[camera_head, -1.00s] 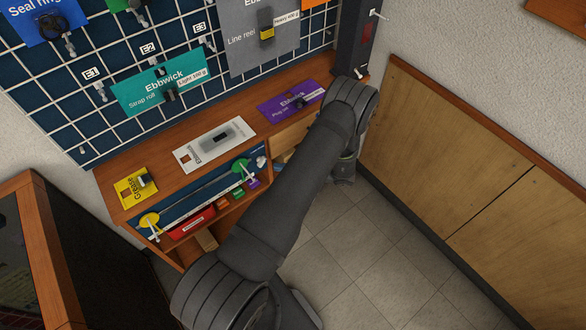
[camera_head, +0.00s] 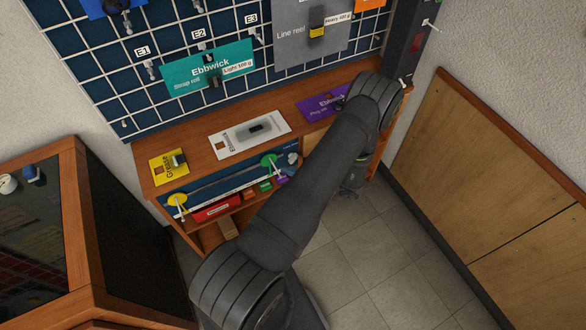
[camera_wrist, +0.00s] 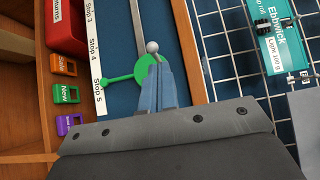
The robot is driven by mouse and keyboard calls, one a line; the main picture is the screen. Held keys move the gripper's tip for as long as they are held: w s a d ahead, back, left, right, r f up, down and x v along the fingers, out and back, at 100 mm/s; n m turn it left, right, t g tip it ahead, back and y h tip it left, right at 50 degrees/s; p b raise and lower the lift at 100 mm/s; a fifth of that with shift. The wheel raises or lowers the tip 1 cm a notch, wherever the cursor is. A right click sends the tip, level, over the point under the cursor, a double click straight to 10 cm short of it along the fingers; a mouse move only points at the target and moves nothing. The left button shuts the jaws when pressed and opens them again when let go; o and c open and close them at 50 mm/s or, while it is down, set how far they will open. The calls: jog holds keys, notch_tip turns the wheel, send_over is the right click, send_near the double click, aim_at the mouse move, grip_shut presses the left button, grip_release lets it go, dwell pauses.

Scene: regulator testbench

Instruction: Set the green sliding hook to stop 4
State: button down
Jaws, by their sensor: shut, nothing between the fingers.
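The green sliding hook (camera_wrist: 146,74) is in the wrist view on a blue panel with a pale rail. Its round green body has an arm reaching left, ending in a green dot beside the Stop 5 label, near the Stop 4 side. A white ball-ended peg stands out from it. My gripper (camera_wrist: 158,70) is shut and empty, its fingertips in front of the green disc and just below the ball. I cannot tell whether they touch it. The stop label strip (camera_wrist: 95,60) shows Stop 3, Stop 4 and Stop 5.
A yellow sliding hook (camera_head: 177,199) sits farther left on the panel. A red box (camera_wrist: 65,27) and small orange, green and purple tags lie beside the strip. A wire grid (camera_head: 110,75) with hanging cards rises behind the wooden bench (camera_head: 200,134). Floor at right is clear.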

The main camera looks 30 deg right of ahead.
aim_at(279, 175)
jog(key=a, duration=0.8)
jog(key=shift+d, duration=0.1)
jog(key=d, duration=0.3)
jog(key=shift+d, duration=0.4)
jog(key=v, duration=1)
jog(key=shift+a, duration=0.1)
